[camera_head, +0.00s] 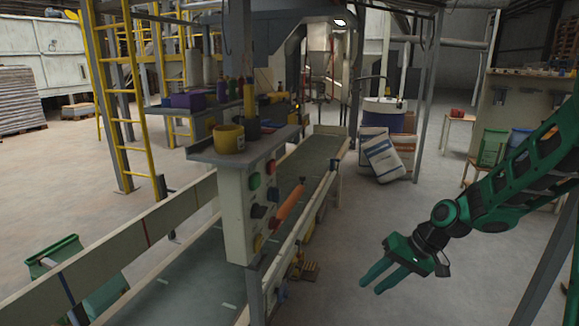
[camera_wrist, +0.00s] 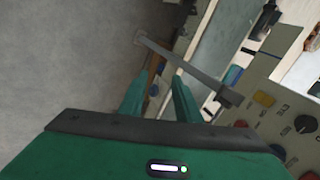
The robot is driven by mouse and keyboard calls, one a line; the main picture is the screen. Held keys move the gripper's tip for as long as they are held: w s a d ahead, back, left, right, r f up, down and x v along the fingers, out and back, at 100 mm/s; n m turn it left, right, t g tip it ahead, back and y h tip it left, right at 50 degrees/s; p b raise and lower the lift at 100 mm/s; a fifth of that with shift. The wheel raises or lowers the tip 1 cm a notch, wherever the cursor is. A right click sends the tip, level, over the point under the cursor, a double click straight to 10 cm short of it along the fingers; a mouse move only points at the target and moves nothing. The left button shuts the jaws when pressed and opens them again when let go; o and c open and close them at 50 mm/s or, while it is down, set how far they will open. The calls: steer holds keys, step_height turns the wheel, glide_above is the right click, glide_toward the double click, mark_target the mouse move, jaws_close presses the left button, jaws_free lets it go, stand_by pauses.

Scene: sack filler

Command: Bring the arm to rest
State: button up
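My gripper (camera_head: 377,279) is green and hangs at the lower right of the head view, at the end of my arm, which reaches in from the right edge. Its two fingers point left and slightly down, with a gap between them and nothing held. It is over bare floor, to the right of the conveyor and apart from it. In the wrist view, the two green fingers (camera_wrist: 158,100) stand apart, with a grey bar and the conveyor side beyond them.
A control panel (camera_head: 233,205) with coloured buttons stands beside the conveyor (camera_head: 190,275); the panel (camera_wrist: 262,108) fills the right of the wrist view. Filled sacks (camera_head: 382,158) lean by a drum. A yellow ladder (camera_head: 118,90) stands left. Floor (camera_head: 400,215) around my gripper is clear.

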steer(key=s+d+r+m+g+h, duration=0.15)
steer(key=s+d+r+h, duration=0.45)
steer(key=s+d, duration=0.85)
steer(key=s+d+r+m, duration=0.2)
steer(key=s, duration=0.5)
steer(key=s+d+r+m, duration=0.1)
steer(key=s+r+m, duration=0.1)
steer(key=s, duration=0.6)
steer(key=shift+d+r, duration=0.4)
steer(key=shift+w+f+g, duration=0.25)
steer(key=shift+w, duration=0.4)
